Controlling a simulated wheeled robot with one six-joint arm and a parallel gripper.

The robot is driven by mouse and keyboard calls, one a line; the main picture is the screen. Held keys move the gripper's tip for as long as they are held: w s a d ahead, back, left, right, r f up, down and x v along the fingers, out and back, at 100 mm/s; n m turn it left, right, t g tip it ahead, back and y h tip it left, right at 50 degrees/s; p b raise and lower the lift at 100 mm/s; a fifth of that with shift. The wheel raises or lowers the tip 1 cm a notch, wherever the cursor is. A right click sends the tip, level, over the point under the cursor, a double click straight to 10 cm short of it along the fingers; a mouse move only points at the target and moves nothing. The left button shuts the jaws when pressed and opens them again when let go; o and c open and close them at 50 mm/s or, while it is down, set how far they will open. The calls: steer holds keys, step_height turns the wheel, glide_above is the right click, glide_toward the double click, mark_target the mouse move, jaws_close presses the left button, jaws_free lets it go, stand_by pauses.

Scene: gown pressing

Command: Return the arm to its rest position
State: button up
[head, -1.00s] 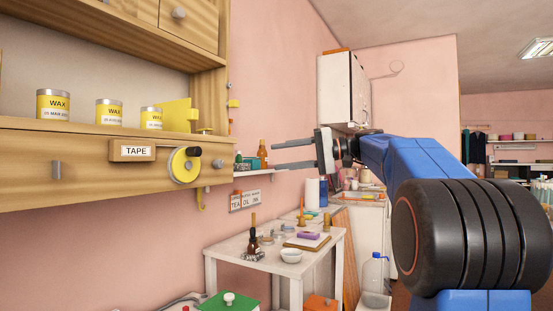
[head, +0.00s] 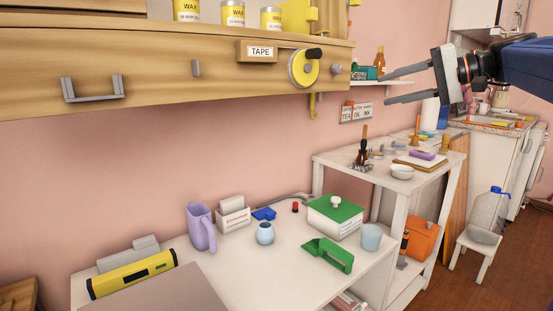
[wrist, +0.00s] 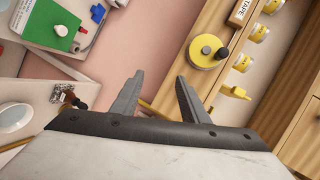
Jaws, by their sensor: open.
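My gripper (head: 388,87) is at the upper right of the head view. Its two grey fingers point left and stand apart with nothing between them. The blue arm behind it runs out of the right edge. In the wrist view my gripper (wrist: 155,88) also shows spread and empty, with the pink wall beyond. The fingertips appear near the small wall shelf (head: 357,81) in the head view. Whether they are close to it in depth I cannot tell.
A wooden cabinet (head: 150,75) with a yellow tape reel (head: 304,68) hangs on the wall. Below, a white table (head: 215,275) holds a green-lidded box (head: 336,215), a purple jug (head: 201,228) and a yellow device (head: 132,273). A white side stand (head: 325,160) and a stool with a water bottle (head: 487,215) stand right.

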steer(key=s+a+f+g+h, duration=0.2)
steer(key=s+a+f+h, duration=0.15)
steer(key=s+f, duration=0.6)
steer(key=s+a+f+g+h, duration=0.1)
steer(key=s+a+f+h, duration=0.25)
steer(key=s+f, duration=0.65)
steer(key=s+d+f+n+h, duration=0.2)
steer(key=s+f, duration=0.4)
steer(key=f, duration=0.5)
steer(key=s+d+f+n+h, duration=0.1)
steer(key=s+f, duration=0.5)
steer(key=f, duration=0.6)
steer(key=shift+d+n+h, duration=0.4)
steer(key=shift+d+h, duration=0.05)
steer(key=shift+h, duration=0.55)
